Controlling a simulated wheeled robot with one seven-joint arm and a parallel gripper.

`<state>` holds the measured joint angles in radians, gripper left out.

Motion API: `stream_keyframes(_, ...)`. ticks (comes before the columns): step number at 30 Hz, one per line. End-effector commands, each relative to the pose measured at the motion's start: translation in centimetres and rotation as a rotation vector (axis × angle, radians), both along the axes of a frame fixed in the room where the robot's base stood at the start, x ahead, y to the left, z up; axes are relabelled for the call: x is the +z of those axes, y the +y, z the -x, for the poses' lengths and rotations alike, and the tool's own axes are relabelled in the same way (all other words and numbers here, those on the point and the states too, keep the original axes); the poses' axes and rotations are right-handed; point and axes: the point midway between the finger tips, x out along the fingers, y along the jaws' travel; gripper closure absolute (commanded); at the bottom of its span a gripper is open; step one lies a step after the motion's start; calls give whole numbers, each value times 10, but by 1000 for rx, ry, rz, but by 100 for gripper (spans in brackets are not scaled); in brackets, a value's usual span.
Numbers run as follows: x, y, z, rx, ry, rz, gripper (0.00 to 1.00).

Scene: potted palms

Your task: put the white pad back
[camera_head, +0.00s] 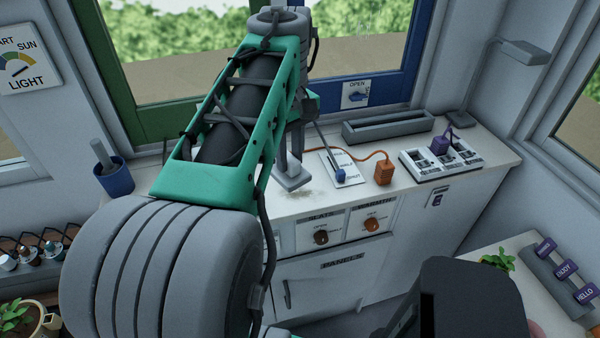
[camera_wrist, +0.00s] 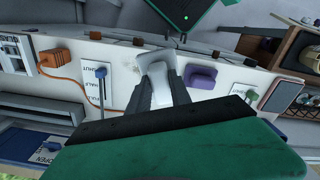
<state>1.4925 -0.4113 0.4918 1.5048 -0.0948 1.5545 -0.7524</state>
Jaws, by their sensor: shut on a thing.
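My gripper (camera_head: 291,172) hangs low over the white counter (camera_head: 400,196), to the left of a blue-knobbed slider. In the wrist view, my gripper (camera_wrist: 160,88) has its two grey fingers shut on the white pad (camera_wrist: 158,66). The pad is pale and smooth, and it also shows below my fingers in the head view (camera_head: 289,182). It is close to the counter top; I cannot tell whether it touches. A faint brownish smudge lies on the counter just in front of it.
The blue-knobbed slider (camera_head: 339,176), an orange plug (camera_head: 384,172) with its cord and a socket tray (camera_head: 425,164) stand to the right. In the wrist view, a purple block (camera_wrist: 200,77) is close beside my fingers, with a green-knobbed slider (camera_wrist: 249,96) beyond. Knobs (camera_head: 321,237) face the front.

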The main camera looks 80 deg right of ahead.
Motion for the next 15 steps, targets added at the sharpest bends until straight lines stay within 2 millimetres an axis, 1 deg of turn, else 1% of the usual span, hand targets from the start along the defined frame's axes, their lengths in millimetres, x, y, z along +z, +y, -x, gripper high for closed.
stream_keyframes(1,-11,-15,-1,1,0,-5,100)
stream_keyframes(3,-14,-34,-2,1,0,-6,100)
stream_keyframes(6,-25,-61,-3,1,0,-6,100)
stream_keyframes(9,-50,-79,-4,2,1,-6,100)
stream_keyframes(12,-67,-93,-5,2,0,-4,100)
stream_keyframes(15,-76,-101,-5,2,0,-1,100)
